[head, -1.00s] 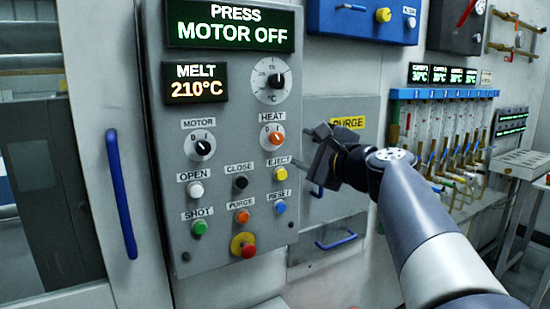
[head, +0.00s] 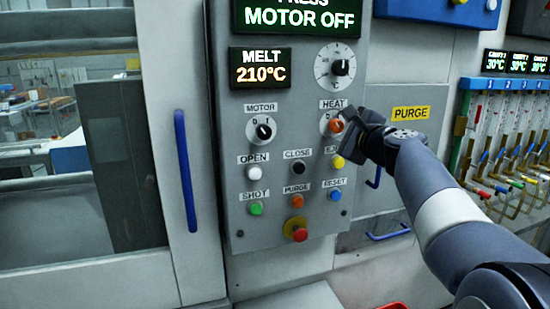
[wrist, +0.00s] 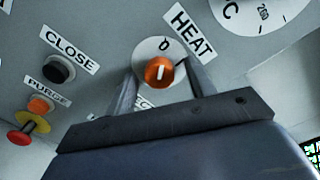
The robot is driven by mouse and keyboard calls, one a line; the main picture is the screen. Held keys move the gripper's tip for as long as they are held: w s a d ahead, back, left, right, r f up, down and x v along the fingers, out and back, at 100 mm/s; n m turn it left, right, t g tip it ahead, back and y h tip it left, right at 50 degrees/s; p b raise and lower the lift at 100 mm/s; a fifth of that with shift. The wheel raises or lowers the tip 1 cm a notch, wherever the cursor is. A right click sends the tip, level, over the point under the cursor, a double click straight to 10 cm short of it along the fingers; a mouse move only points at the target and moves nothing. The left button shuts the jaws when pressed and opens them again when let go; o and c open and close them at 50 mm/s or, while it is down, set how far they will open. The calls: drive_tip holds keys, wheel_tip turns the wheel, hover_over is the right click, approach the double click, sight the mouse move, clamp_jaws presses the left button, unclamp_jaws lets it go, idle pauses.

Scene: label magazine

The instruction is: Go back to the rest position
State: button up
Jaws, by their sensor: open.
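My gripper (head: 354,134) is at the right part of the grey control panel (head: 225,185), by the orange HEAT knob (head: 336,126). In the wrist view its two fingers (wrist: 162,88) are open, one on each side of the HEAT knob (wrist: 159,71). I see gaps beside the knob; whether the fingertips reach around it in depth I cannot tell. The gripper partly hides the HEAT dial and the EJECT label in the head view. My arm reaches in from the lower right. The display reads MOTOR OFF, and the melt display (head: 260,68) reads 210°C.
The yellow EJECT button (head: 338,161) and blue RESET button (head: 334,195) are close below the gripper. A red emergency button (head: 299,234) sticks out lower down. A blue door handle (head: 185,170) is left of the panel. Flow tubes (head: 510,130) stand at the right.

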drive_tip(key=b+v, duration=0.2)
drive_tip(key=v, duration=0.8)
drive_tip(key=p+x, duration=0.2)
drive_tip(key=x, duration=0.8)
drive_tip(key=shift+w+r, duration=0.15)
drive_tip(key=shift+r+m+p, duration=0.1)
drive_tip(key=shift+m+p, duration=0.9)
drive_tip(key=shift+p, duration=0.2)
drive_tip(key=m+p, duration=0.4)
drive_tip(key=shift+m, duration=0.3)
drive_tip(key=m+p, duration=0.3)
drive_tip(key=shift+m, duration=0.3)
drive_tip(key=m+p, duration=0.3)
drive_tip(key=p, duration=0.1)
drive_tip(key=shift+m, duration=0.3)
drive_tip(key=b+v, duration=0.1)
drive_tip(key=v, duration=0.5)
drive_tip(key=shift+s+f, duration=0.35)
